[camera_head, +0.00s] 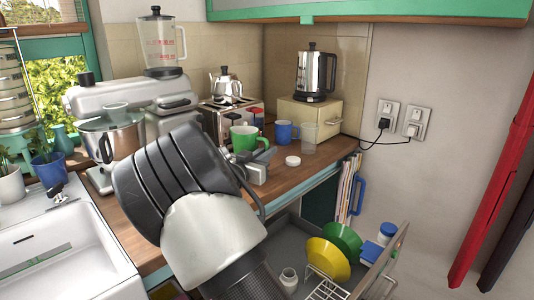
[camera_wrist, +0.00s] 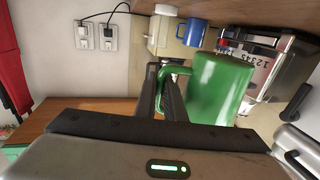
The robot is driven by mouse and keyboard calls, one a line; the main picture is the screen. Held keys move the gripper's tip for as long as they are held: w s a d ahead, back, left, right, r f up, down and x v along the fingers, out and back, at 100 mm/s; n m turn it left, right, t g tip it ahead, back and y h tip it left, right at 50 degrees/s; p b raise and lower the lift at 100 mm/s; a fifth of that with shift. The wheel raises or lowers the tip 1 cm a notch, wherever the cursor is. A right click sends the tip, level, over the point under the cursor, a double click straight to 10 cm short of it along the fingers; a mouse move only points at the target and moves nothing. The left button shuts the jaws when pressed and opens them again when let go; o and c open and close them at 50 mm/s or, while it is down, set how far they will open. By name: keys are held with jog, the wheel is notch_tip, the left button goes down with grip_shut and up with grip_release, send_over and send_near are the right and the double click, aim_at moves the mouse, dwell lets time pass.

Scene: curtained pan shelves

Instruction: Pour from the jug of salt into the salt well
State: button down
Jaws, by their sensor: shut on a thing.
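A green jug (camera_head: 246,138), like a mug with a side handle, is at the counter's edge in the head view. In the wrist view the green jug (camera_wrist: 220,88) fills the middle right, close to the camera. My gripper (camera_head: 254,163) is shut on its handle; the dark fingers also show in the wrist view (camera_wrist: 168,85). The jug's contents are hidden, and I cannot tell whether it touches the counter. A small low white round thing (camera_head: 293,160) lies on the counter to its right; I cannot tell if this is the salt well.
A blue mug (camera_head: 286,131) and a clear glass (camera_head: 308,139) stand close by. The toaster (camera_head: 222,119) and mixer (camera_head: 136,99) are behind and left. Below, an open drawer (camera_head: 386,262) holds yellow and green bowls. Sockets with a cord (camera_head: 388,113) are on the wall.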

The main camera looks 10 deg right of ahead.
jog(key=shift+r+p, duration=0.2)
jog(key=shift+p, duration=0.15)
jog(key=shift+f+b, duration=1.5)
jog(key=shift+f, duration=1.1)
jog(key=shift+f, duration=0.15)
jog(key=shift+f+b, duration=0.35)
jog(key=shift+f, duration=0.3)
jog(key=shift+f, duration=0.25)
jog(key=c, duration=1.8)
grip_release()
jog(key=shift+o, duration=0.2)
jog(key=shift+f, duration=0.1)
